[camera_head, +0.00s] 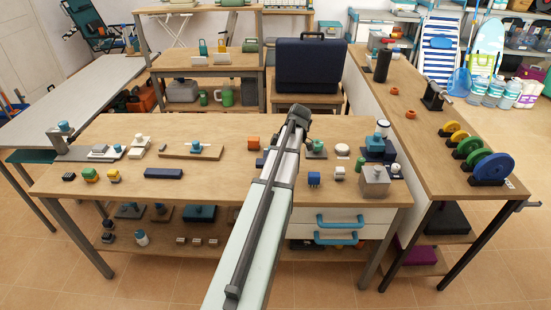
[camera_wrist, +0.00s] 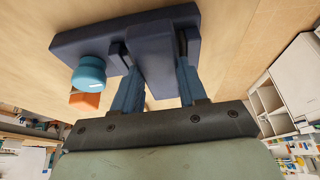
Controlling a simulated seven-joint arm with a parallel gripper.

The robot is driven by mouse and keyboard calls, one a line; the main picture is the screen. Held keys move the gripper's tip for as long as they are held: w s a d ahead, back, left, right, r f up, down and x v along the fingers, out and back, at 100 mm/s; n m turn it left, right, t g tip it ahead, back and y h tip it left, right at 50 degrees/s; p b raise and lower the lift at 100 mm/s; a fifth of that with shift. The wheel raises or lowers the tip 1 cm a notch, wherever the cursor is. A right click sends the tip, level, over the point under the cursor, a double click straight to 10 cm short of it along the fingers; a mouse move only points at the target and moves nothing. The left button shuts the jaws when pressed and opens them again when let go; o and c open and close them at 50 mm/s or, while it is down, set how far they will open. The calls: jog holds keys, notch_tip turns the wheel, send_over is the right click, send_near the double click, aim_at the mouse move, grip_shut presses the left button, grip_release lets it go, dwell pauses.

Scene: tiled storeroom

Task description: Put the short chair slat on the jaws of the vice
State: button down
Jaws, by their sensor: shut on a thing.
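My gripper (camera_head: 297,115) is above the back part of the wooden bench in the head view, seen mostly from behind. In the wrist view my gripper (camera_wrist: 152,55) has its blue fingers on both sides of a dark navy block (camera_wrist: 152,72) and is shut on it. The block meets a longer navy slab (camera_wrist: 80,42) against the bench top; I cannot tell whether they are one piece. A dark blue bar (camera_head: 163,173) lies at the bench's front left. I cannot identify the short chair slat or the vice with certainty.
A teal round knob (camera_wrist: 90,73) and an orange block (camera_wrist: 85,100) are close beside the fingers. The wooden bench (camera_head: 215,190) carries several small items, including an orange cube (camera_head: 253,142) and a grey box (camera_head: 374,182). A large dark case (camera_head: 311,65) stands behind.

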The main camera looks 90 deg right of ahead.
jog(key=shift+f, duration=0.2)
jog(key=c, duration=0.6)
grip_release()
jog(key=shift+a, duration=0.1)
jog(key=shift+r, duration=0.35)
jog(key=v, duration=1.2)
jog(key=shift+r, duration=0.35)
